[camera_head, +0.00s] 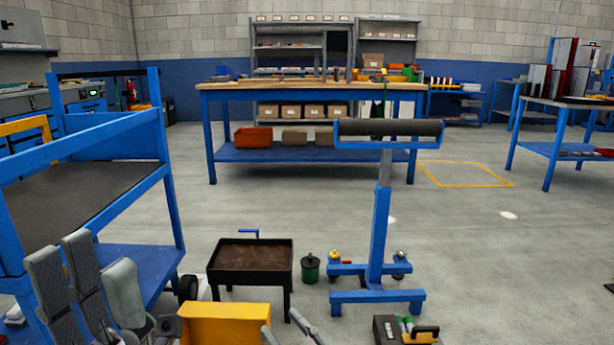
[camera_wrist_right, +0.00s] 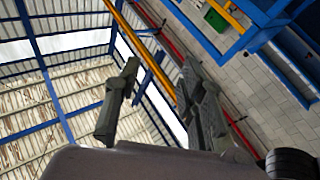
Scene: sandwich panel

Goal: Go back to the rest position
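My left gripper (camera_head: 104,277) is at the lower left of the head view, fingers pointing up, in front of the blue cart. Its grey fingers stand apart with nothing between them. My right gripper (camera_head: 286,327) shows only as two grey fingertips at the bottom edge of the head view. In the right wrist view, its fingers (camera_wrist_right: 160,90) are spread with nothing between them. That view looks up toward the roof beams and the wall. The right gripper's base is cut off in the head view.
A blue cart (camera_head: 147,255) with a dark top stands close at left. A black tray stand (camera_head: 250,279), a green canister (camera_head: 310,268) and a blue roller stand (camera_head: 378,240) are ahead. A toolbox (camera_head: 388,331) is at the bottom right. Open floor (camera_head: 510,270) lies to the right.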

